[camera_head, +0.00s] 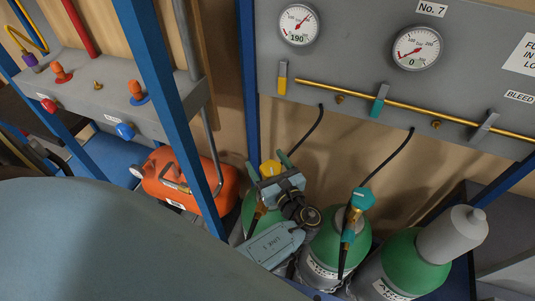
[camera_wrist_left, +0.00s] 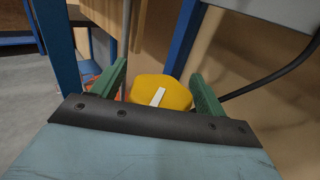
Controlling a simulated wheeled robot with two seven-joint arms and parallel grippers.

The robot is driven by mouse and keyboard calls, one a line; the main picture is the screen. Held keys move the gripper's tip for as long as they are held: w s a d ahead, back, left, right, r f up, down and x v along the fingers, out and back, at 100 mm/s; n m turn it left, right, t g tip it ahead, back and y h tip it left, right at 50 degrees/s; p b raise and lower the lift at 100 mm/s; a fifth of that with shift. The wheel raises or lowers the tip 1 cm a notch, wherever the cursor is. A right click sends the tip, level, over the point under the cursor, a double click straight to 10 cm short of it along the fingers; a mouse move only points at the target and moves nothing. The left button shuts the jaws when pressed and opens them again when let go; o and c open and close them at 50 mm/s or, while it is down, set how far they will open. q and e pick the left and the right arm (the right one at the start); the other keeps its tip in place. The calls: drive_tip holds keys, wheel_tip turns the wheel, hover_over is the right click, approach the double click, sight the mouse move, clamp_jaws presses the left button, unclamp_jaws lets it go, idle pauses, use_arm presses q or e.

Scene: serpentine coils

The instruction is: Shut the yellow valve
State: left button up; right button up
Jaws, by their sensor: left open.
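The yellow valve knob (camera_head: 270,168) sits on top of the left green gas cylinder (camera_head: 250,208) under the gauge panel. My left gripper (camera_head: 268,166) is open, with its two green fingers on either side of the knob. In the left wrist view, the yellow knob (camera_wrist_left: 161,93) shows between the fingers of my left gripper (camera_wrist_left: 158,70), with a white mark on its top. I cannot tell whether the fingers touch it. The wrist hides part of the cylinder. My right gripper is not in view.
A teal-valved cylinder (camera_head: 335,245) and a capped cylinder (camera_head: 415,262) stand to the right. Dark hoses (camera_head: 308,130) hang from the panel (camera_head: 350,70), which has a yellow lever (camera_head: 282,78) and gauges. A blue post (camera_head: 170,100) and an orange tank (camera_head: 180,180) are to the left.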

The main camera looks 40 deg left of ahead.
use_arm(q)
drive_tip(key=shift+c, duration=1.2)
drive_tip(key=c, duration=0.7)
drive_tip(key=shift+c, duration=0.2)
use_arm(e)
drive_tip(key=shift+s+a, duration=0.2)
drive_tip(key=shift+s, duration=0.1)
use_arm(q)
drive_tip(key=shift+t, duration=0.3)
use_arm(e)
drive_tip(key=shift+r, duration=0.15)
